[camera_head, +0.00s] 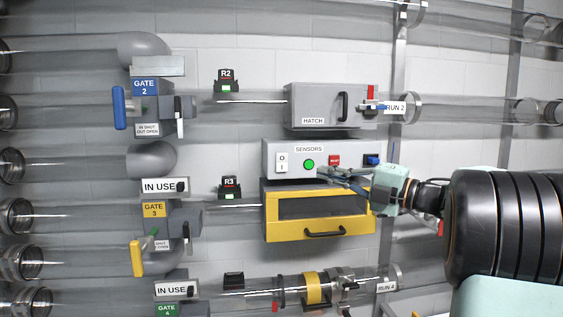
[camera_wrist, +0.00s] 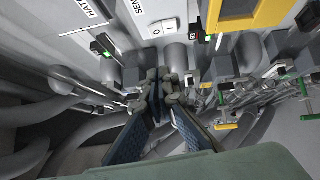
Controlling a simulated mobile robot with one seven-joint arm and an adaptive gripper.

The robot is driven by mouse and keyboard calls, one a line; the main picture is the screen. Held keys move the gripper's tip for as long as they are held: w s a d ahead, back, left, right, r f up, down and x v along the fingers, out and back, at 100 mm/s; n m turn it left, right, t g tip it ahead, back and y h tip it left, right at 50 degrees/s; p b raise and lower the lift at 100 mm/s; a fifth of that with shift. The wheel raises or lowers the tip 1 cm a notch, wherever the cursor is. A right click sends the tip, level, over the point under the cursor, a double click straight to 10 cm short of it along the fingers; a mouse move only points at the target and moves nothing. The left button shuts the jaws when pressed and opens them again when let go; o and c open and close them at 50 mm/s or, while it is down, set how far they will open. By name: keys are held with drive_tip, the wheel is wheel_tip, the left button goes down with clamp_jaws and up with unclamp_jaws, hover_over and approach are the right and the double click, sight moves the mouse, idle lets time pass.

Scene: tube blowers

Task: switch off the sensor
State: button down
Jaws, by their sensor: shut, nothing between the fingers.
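The grey sensor box (camera_head: 352,148), labelled SENSORS, is on the wall in the middle of the head view. A white rocker switch (camera_head: 282,161) marked O and I is at its left end, and a lit green lamp (camera_head: 309,164) is beside it. The switch also shows near the top of the wrist view (camera_wrist: 168,26). Which side of it is pressed I cannot tell. My gripper (camera_head: 318,173) is shut and empty, its fingers pointing left, before the box's lower edge and right of the switch. Its fingers also show in the wrist view (camera_wrist: 163,90).
A red button (camera_head: 334,160) and a blue knob (camera_head: 372,160) sit on the box's right part. Clear tubes and gate valves (camera_head: 150,209) fill the left.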

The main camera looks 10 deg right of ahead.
idle(0.4)
drive_tip(key=p, duration=0.4)
approach(277, 158)
drive_tip(key=s+a+x, duration=0.1)
drive_tip(key=x, duration=0.4)
drive_tip(key=shift+w+d+r, duration=0.1)
drive_tip(key=shift+w+d, duration=0.15)
drive_tip(key=shift+w, duration=0.55)
drive_tip(key=shift+r, duration=0.1)
drive_tip(key=shift+w+r+p, duration=0.15)
drive_tip(key=shift+w+p, duration=0.05)
drive_tip(key=shift+p, duration=0.65)
drive_tip(key=shift+s+b, duration=0.15)
drive_tip(key=shift+b, duration=0.15)
